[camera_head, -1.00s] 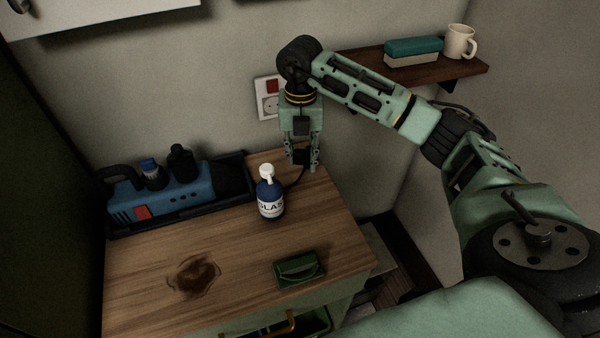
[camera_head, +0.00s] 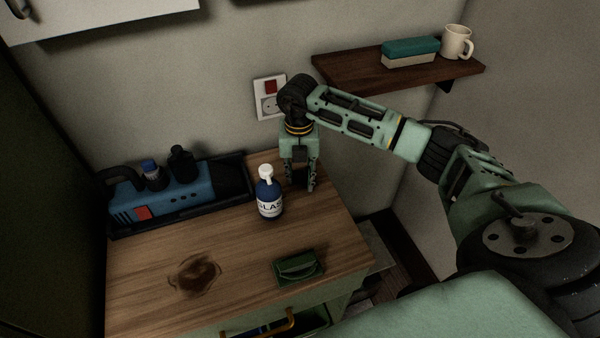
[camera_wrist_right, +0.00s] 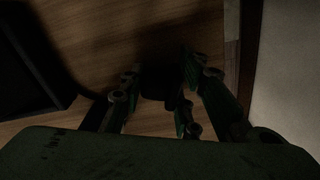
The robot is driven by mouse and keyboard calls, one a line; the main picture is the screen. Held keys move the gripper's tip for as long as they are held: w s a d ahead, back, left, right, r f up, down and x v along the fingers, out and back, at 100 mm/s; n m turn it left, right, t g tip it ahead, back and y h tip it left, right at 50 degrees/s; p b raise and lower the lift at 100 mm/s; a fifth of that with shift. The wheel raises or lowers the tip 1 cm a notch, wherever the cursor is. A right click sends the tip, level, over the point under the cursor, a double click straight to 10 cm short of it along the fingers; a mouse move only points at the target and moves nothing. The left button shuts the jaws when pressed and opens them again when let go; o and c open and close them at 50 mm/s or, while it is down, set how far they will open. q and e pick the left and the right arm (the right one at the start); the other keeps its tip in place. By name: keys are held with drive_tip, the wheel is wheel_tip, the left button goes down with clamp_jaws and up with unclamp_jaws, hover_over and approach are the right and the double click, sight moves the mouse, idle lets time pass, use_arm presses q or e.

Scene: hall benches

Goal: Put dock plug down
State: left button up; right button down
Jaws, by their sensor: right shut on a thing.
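My right gripper (camera_head: 301,187) points down at the back right of the wooden bench top, just right of the blue bottle. It is shut on the dock plug, a small black block (camera_head: 299,174) between its fingers. The plug also shows, very dark, in the right wrist view (camera_wrist_right: 163,88). The fingertips are at or very near the bench top; I cannot tell whether the plug touches the wood. My left gripper is not in view.
The blue bottle (camera_head: 269,203) with a white cap stands close beside the gripper. A blue machine (camera_head: 186,197) sits in a black tray at the back left. A green box (camera_head: 298,268) lies near the front edge. A wall socket (camera_head: 266,104) and a shelf (camera_head: 350,73) are behind.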

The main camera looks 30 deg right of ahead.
sight(300, 170)
drive_tip(key=shift+f, duration=0.35)
drive_tip(key=c, duration=1.3)
unclamp_jaws()
drive_tip(key=shift+r, duration=0.25)
wheel_tip(300, 170, up, 13)
drive_tip(key=b, duration=0.2)
drive_tip(key=shift+w+f, duration=0.1)
drive_tip(key=shift+f, duration=0.05)
